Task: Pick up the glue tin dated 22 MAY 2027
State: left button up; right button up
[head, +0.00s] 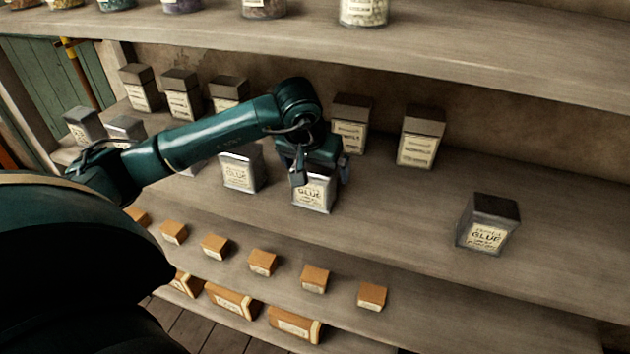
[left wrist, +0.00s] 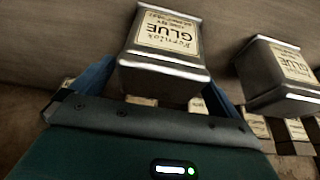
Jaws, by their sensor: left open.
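My left gripper (head: 318,168) is open at a grey metal glue tin (head: 313,194) with a cream label, on the middle shelf. In the left wrist view this tin (left wrist: 162,45) stands in front of the open jaws (left wrist: 160,88), lined up with the gap between the fingers; I cannot tell how deep it sits. Its label reads GLUE with a use-by line, but the date is too small to read. Another glue tin (head: 240,172) stands to its left, and one (head: 488,224) stands alone at the right. Their dates are not legible either. My right gripper is not in view.
Dark-lidded tins stand behind, including two at back right (head: 351,125) (head: 421,138). More grey tins stand at far left (head: 84,125). Small orange boxes (head: 263,262) line a lower ledge. An upper shelf (head: 400,48) with jars overhangs.

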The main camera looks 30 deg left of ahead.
pick_arm(q)
jog(key=shift+w+f, duration=0.2)
jog(key=shift+f, duration=0.4)
jog(key=shift+c, duration=0.6)
jog(key=c, duration=1.2)
jog(key=shift+r, duration=0.1)
jog(key=shift+c, duration=0.2)
jog(key=shift+r, duration=0.15)
